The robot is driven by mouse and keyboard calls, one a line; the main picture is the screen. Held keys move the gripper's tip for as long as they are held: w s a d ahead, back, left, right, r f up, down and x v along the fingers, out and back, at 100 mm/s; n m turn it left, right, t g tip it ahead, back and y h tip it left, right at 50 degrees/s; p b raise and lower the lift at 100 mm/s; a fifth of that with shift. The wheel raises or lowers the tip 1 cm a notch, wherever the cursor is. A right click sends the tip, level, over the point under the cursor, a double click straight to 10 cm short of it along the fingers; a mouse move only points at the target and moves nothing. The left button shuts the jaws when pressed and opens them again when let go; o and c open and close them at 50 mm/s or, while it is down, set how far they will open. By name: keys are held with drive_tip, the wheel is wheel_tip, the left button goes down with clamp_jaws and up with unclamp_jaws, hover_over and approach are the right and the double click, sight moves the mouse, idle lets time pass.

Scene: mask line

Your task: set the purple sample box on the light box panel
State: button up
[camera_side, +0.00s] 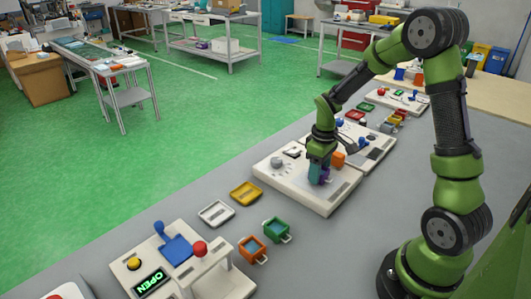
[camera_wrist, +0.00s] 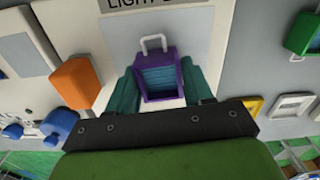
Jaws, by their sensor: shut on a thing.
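The purple sample box (camera_wrist: 152,66), an open box with a white handle and a bluish inside, is between the teal fingers of my gripper (camera_wrist: 163,88) in the wrist view. My gripper is shut on it. In the side view my gripper (camera_side: 319,172) points down over the white light box panel (camera_side: 303,190), with only a sliver of purple box (camera_side: 326,175) showing. The panel's pale face (camera_wrist: 112,30) and part of its lettering show behind the box in the wrist view. I cannot tell whether the box touches the panel.
An orange block (camera_side: 338,159) stands close beside my gripper. A grey knob (camera_side: 278,163) is on the panel's left. Yellow (camera_side: 246,193) and white (camera_side: 216,213) trays, plus green (camera_side: 276,230) and orange (camera_side: 252,249) boxes, lie in front. Another panel with a lit OPEN display (camera_side: 152,283) is nearer.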

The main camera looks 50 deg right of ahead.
drive_tip(key=shift+f, duration=0.25)
drive_tip(key=shift+f, duration=0.15)
drive_tip(key=o, duration=1)
wheel_tip(320, 180, up, 12)
drive_tip(key=s+a+r+m+t, duration=0.1)
drive_tip(key=s+a+r+t, duration=0.1)
drive_tip(key=a, duration=0.3)
drive_tip(key=s+a+r+m+t+y, duration=0.1)
drive_tip(key=s+a+r+m+t, duration=0.1)
drive_tip(key=s+a, duration=0.3)
drive_tip(key=s+a+r+m+t+y, duration=0.1)
drive_tip(key=s+a+r+m+t, duration=0.1)
drive_tip(key=a, duration=0.4)
drive_tip(key=shift+s+a+r+t, duration=0.1)
drive_tip(key=shift+s+r+t, duration=0.2)
drive_tip(key=shift+s+r, duration=0.3)
drive_tip(key=shift+s+a+r+t, duration=0.1)
drive_tip(key=shift+s+r+t, duration=0.25)
drive_tip(key=shift+r, duration=0.4)
